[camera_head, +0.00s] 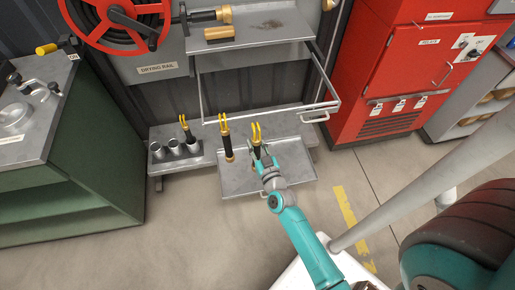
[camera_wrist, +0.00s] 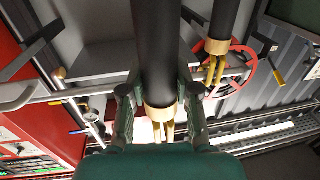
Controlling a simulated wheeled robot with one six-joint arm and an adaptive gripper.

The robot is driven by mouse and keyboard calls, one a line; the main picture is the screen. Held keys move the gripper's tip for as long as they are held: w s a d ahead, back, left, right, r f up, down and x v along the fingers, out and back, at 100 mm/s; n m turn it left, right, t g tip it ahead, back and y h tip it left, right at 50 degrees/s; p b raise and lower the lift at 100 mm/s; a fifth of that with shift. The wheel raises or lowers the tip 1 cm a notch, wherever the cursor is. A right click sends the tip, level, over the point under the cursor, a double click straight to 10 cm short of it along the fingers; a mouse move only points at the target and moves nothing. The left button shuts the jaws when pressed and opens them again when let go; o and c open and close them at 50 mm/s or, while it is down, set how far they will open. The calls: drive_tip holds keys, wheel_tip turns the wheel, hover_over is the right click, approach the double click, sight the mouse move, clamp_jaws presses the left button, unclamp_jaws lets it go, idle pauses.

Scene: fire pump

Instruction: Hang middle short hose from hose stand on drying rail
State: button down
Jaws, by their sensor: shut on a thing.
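My gripper (camera_head: 264,160) is shut on a short black hose with a brass collar and yellow hook prongs (camera_head: 257,133). In the wrist view the held hose (camera_wrist: 156,50) runs between the fingers, with its brass collar beside them. The hook prongs are just below the front bar of the drying rail (camera_head: 272,113) in the head view; I cannot tell whether they touch it. Another short hose (camera_head: 227,147) is upright left of the held one, its prongs at the bar, apparently hanging there. A third hose (camera_head: 186,128) stands in the right cup of the hose stand (camera_head: 158,152).
A grey tray (camera_head: 240,184) lies below the rail. A green workbench (camera_head: 92,150) is on the left and a red cabinet (camera_head: 395,75) on the right. A red hose reel (camera_head: 82,30) hangs above. Floor in front of the stand is clear.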

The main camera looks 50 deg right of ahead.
drive_tip(key=w+d+f, duration=0.1)
drive_tip(key=w+d, duration=0.3)
drive_tip(key=w, duration=0.2)
drive_tip(key=shift+w+d+f, duration=0.3)
drive_tip(key=shift+w, duration=0.05)
idle(0.7)
drive_tip(key=c, duration=0.8)
unclamp_jaws()
drive_tip(key=shift+o, duration=0.2)
drive_tip(key=shift+s+f, duration=0.15)
drive_tip(key=v, duration=1.1)
drive_tip(key=shift+s+a, duration=0.25)
drive_tip(key=shift+s, duration=0.05)
